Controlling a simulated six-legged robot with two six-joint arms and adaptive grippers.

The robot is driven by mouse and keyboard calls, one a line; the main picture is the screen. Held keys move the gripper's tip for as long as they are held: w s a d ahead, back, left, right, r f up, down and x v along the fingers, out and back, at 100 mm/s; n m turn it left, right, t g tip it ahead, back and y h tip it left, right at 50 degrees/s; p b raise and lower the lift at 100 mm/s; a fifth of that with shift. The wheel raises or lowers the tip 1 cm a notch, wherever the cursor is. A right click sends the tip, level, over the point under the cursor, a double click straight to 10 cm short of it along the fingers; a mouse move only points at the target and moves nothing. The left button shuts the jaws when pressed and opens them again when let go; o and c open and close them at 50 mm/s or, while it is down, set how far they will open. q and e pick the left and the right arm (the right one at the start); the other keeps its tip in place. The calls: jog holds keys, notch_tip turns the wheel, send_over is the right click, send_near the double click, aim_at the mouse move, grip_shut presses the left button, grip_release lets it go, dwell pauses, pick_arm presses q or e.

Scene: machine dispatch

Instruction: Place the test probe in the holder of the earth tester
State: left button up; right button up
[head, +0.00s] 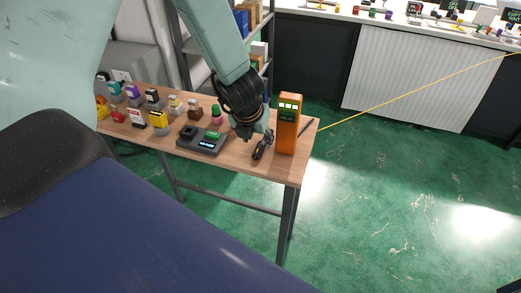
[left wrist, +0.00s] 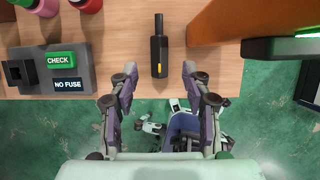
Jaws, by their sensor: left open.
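The test probe (left wrist: 159,52) is a black rod with a yellow stripe. It lies on the wooden table near the front edge and also shows in the head view (head: 262,148). The orange earth tester (head: 287,125) stands upright to its right, with a lit green display; its side shows at the top right of the left wrist view (left wrist: 225,20). I cannot make out its holder clearly. My left gripper (left wrist: 160,85) is open and empty, its fingers on either side of the probe's near end in the picture, apart from it. My right gripper is not in view.
A dark fuse checker (head: 201,141) reading "NO FUSE" sits left of the probe. Several small coloured parts stand along the table (left wrist: 125,20) further left. A thin dark rod (head: 306,126) lies right of the tester. A yellow line (head: 420,92) runs right from the table.

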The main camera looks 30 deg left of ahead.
aim_at(259, 147)
pick_arm(q)
jog(key=b+x, duration=0.1)
jog(key=x, duration=0.4)
jog(key=shift+a+f, duration=0.15)
jog(key=shift+f, duration=0.15)
jog(key=shift+r, duration=0.1)
jog(key=shift+d, duration=0.2)
jog(key=shift+c, duration=0.6)
jog(key=shift+a, duration=0.2)
jog(key=c, duration=0.5)
jog(key=shift+d, duration=0.1)
grip_shut()
